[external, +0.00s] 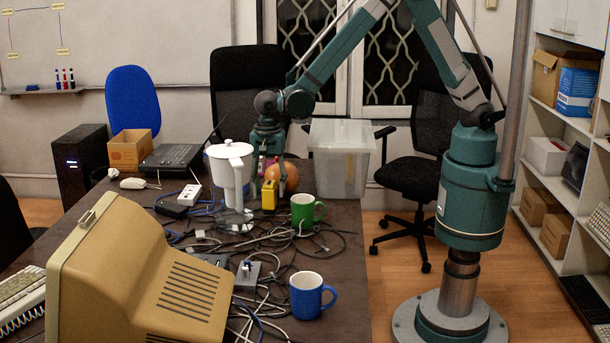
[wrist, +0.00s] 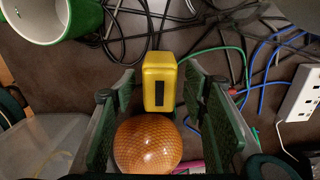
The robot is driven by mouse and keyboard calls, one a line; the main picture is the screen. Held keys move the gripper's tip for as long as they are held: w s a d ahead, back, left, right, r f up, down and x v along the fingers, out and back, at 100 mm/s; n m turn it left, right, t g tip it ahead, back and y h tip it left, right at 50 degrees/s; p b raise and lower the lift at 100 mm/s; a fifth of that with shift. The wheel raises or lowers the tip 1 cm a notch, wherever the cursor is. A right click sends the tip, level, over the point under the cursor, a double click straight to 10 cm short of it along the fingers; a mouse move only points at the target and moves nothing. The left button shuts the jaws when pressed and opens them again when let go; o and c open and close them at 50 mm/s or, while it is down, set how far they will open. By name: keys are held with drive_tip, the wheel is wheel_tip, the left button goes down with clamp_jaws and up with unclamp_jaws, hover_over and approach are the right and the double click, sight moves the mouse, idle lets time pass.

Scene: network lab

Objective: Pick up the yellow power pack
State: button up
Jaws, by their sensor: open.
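The yellow power pack (external: 269,195) stands on the dark table between the white pitcher and the green mug. In the wrist view the yellow power pack (wrist: 159,82) shows a black slot on its face and lies at the far end of the gap between my fingers. My gripper (wrist: 163,95) is open, with one green-padded finger to each side of that gap. An orange-brown patterned ball (wrist: 148,144) sits nearer to the camera, between the fingers. In the external view my gripper (external: 266,165) is above the table, behind the power pack and close to the ball (external: 283,177).
A green mug (external: 304,211) and a white pitcher (external: 232,170) flank the pack. A clear bin (external: 341,160) stands behind at the right. Tangled cables (external: 275,250) cover the middle of the table. A white power strip (wrist: 297,98) lies at the wrist view's right.

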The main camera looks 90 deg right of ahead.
sight(270, 201)
drive_tip(key=shift+f, duration=0.1)
drive_tip(key=shift+f+b, duration=0.6)
drive_tip(key=shift+f, duration=1.9)
drive_tip(key=shift+c, duration=0.6)
drive_tip(key=c, duration=1.1)
